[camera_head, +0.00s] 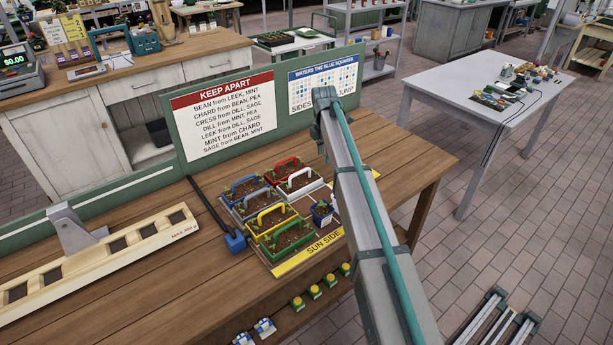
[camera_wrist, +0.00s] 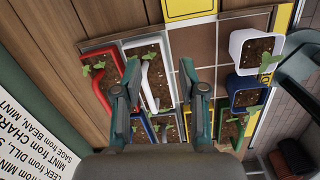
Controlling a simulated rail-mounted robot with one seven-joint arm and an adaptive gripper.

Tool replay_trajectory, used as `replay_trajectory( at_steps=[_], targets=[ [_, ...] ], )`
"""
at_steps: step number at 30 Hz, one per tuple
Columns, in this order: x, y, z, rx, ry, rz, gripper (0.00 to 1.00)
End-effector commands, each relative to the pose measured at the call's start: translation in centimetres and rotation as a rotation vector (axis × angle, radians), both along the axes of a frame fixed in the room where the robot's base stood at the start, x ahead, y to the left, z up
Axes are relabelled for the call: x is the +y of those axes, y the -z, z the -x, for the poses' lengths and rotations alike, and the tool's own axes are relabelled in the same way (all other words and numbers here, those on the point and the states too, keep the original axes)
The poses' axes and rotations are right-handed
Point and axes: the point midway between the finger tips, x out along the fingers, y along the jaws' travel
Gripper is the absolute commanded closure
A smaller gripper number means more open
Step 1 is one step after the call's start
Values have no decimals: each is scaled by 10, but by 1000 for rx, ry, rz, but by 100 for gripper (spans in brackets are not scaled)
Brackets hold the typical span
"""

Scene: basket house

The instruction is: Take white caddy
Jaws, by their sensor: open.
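The white caddy (camera_head: 301,184) is a small soil-filled tray with a white arched handle, standing in the caddy cluster on the wooden bench. In the wrist view the white caddy (camera_wrist: 160,54) lies just beyond my gripper (camera_wrist: 161,92), with its handle and a seedling visible between the fingers. The gripper is open and empty, one finger toward the red caddy side and one over the brown squares. Their height above the caddy is hard to judge.
The red caddy (camera_head: 283,164) stands beside the white one; blue, grey, yellow and green caddies (camera_head: 289,237) are close by. A white pot (camera_wrist: 258,48) and a blue pot (camera_wrist: 245,92) stand right in the wrist view. A green sign board (camera_head: 225,112) rises behind.

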Motion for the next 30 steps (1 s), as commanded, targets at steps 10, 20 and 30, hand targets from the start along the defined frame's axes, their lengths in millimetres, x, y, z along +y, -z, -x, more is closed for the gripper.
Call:
replay_trajectory(
  at_steps=[10, 20, 30],
  targets=[
    [99, -28, 32, 95, -192, -38, 59],
    [99, 14, 32, 95, -191, -38, 59],
    [99, 35, 28, 95, -190, -38, 59]
  ],
)
